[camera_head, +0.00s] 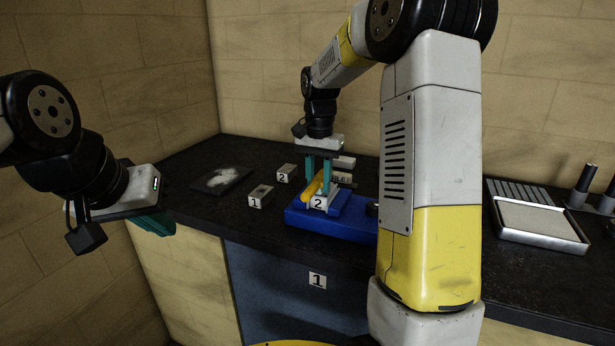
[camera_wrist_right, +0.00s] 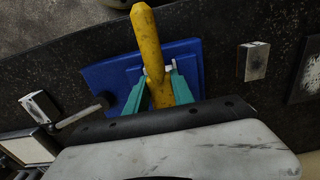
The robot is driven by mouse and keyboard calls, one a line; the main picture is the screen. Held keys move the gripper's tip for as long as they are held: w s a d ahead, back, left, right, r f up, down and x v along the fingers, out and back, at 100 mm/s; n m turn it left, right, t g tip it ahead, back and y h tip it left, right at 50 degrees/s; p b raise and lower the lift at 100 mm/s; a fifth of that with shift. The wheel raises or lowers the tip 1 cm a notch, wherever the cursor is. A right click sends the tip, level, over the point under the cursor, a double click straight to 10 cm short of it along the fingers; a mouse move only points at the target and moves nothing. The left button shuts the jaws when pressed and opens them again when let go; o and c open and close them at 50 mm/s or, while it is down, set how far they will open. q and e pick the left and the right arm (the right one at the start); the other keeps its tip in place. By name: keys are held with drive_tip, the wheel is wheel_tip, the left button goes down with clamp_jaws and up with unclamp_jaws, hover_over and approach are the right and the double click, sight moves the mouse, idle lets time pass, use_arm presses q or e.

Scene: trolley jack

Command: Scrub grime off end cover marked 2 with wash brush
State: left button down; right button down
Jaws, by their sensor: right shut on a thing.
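My right gripper (camera_head: 319,172) points down over a blue base (camera_head: 298,219), its teal fingers shut on the yellow handle of the wash brush (camera_head: 312,187). In the right wrist view the yellow handle (camera_wrist_right: 147,40) passes between the teal fingers (camera_wrist_right: 160,92), over the blue base (camera_wrist_right: 120,75); the bristles are hidden. A white plate marked 2 (camera_head: 319,203) is at the base's front. A small grey block marked 2 (camera_head: 285,174) stands on the bench further left. I cannot tell which is the end cover. My left gripper (camera_head: 153,223) hangs away at the left; its opening cannot be made out.
A grey block marked 1 (camera_head: 260,196) stands left of the base. A dark mat with a pale smear (camera_head: 222,180) lies behind it. A metal-rimmed tray (camera_head: 540,225) and dark upright posts (camera_head: 585,180) are at the right. The cabinet front bears a label 1 (camera_head: 317,281).

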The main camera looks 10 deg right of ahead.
drive_tip(key=shift+f, duration=0.6)
idle(0.7)
drive_tip(key=shift+d, duration=0.1)
